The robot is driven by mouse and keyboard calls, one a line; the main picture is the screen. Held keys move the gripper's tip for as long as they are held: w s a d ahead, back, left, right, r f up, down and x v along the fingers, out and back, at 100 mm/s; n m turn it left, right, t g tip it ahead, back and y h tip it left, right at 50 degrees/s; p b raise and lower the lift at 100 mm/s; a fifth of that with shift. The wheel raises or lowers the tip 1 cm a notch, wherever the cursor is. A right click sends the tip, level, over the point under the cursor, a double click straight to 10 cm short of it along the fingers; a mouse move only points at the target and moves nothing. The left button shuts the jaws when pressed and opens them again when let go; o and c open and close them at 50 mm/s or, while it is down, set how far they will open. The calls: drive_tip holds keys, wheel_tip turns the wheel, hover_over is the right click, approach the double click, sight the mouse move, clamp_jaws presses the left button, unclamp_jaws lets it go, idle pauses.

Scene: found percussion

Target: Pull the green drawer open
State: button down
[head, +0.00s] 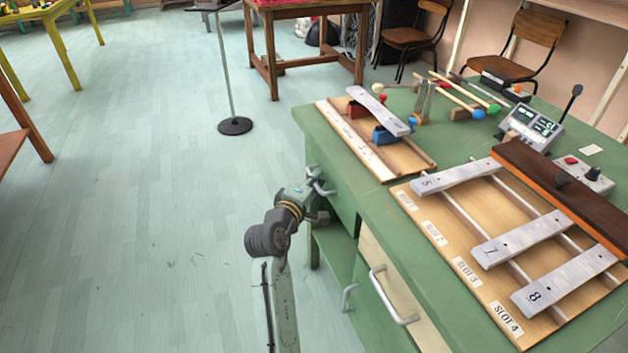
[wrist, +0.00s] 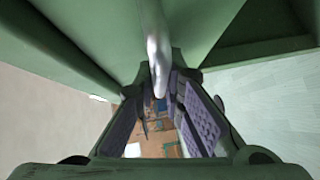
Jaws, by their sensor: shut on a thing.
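The green drawer (head: 343,207) is at the upper left of the green workbench's front in the head view. Its metal handle (head: 314,171) is partly hidden by my gripper (head: 321,193). In the wrist view the bright metal handle (wrist: 156,45) runs down between the dark pads of my gripper (wrist: 160,98). The gripper is shut on this handle. I cannot tell whether the drawer stands slightly out from the bench.
Below the drawer is an open green shelf (head: 336,250). A cream drawer front (head: 375,263) with a metal handle (head: 391,297) and another lower handle (head: 348,297) are nearby. The bench top (head: 458,137) holds xylophone boards, mallets and devices. The floor (head: 150,200) to the left is clear.

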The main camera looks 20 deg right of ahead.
drive_tip(key=shift+a, duration=0.15)
idle(0.5)
drive_tip(key=s+a+p, duration=0.1)
drive_tip(key=a, duration=2.7)
drive_tip(key=shift+a, duration=0.4)
drive_tip(key=c, duration=1.7)
unclamp_jaws()
drive_tip(key=shift+s+a, duration=0.1)
drive_tip(key=v, duration=1.1)
drive_tip(key=shift+s+a+r, duration=0.15)
drive_tip(key=shift+s+a, duration=0.1)
